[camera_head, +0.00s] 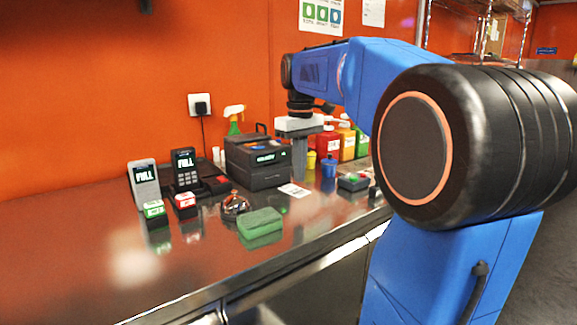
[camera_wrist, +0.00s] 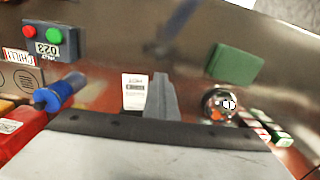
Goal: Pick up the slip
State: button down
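The slip (camera_head: 294,190) is a small white printed paper lying flat on the steel counter, in front of the dark box. In the wrist view the slip (camera_wrist: 134,92) lies just left of my fingers, partly hidden along its lower edge. My gripper (camera_head: 299,176) points down above the counter behind the slip in the head view. In the wrist view the gripper (camera_wrist: 159,80) shows as one grey wedge at the middle, with no gap seen between fingers and nothing held. The fingers look apart from the slip, though their height above it is hard to judge.
A black box (camera_head: 258,162) stands left of my gripper. A blue bottle (camera_head: 328,167) and a button box (camera_head: 353,182) are to the right. A bell (camera_head: 234,205) and green sponge (camera_head: 260,223) lie in front. The counter's front left is clear.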

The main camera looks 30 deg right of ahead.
jog(key=s, duration=1)
jog(key=shift+s+d, duration=0.15)
jog(key=shift+s, duration=0.1)
jog(key=c, duration=0.5)
grip_release()
jog(key=shift+r, duration=0.1)
